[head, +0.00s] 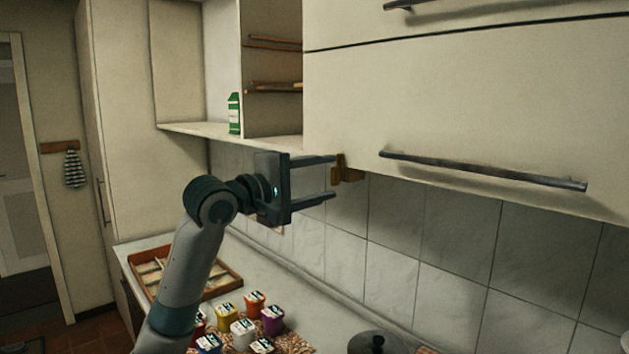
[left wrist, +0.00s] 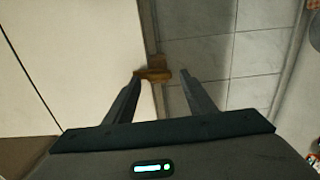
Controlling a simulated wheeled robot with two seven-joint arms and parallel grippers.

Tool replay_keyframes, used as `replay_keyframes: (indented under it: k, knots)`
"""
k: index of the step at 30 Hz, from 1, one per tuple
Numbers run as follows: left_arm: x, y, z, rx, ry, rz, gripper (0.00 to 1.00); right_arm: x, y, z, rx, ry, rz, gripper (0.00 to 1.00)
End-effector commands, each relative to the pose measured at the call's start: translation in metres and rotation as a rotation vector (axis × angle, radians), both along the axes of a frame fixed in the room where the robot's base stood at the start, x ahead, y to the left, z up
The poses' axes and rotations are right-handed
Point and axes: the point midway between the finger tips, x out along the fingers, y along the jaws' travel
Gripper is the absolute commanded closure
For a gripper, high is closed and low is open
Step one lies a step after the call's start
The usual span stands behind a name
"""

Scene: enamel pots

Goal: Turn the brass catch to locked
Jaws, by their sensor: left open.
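The brass catch (head: 350,173) is a small yellow-brown piece at the lower left corner of the cream wall cabinet. In the left wrist view the catch (left wrist: 154,74) shows as a short bar lying crosswise, with a duller upright strip behind it. My left gripper (head: 333,177) is open and empty, its fingers pointing at the catch. In the left wrist view the catch appears between the fingertips of my left gripper (left wrist: 160,74), nearer the left one. I cannot tell whether a finger touches it. My right gripper is not in view.
The cream cabinet (head: 450,110) with dark bar handles overhangs the tiled wall (head: 400,235). An open shelf with a green carton (head: 234,113) is at its left. Below, the counter holds a wooden tray (head: 226,277), several colourful small pots (head: 243,328) and a dark lid (head: 374,342).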

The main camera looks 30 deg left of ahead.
Motion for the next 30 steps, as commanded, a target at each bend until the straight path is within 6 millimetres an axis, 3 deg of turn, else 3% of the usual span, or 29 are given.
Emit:
replay_keyframes:
  k: [5,11,30]
  knots:
    - [-0.006,0.002,-0.001,0.000,-0.002,0.001,0.50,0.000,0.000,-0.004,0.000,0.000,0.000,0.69]
    - [-0.026,0.009,-0.003,0.002,-0.003,0.002,0.50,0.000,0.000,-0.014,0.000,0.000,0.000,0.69]
    - [-0.140,0.050,-0.004,0.002,-0.001,0.003,0.50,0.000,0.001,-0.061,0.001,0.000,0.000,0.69]
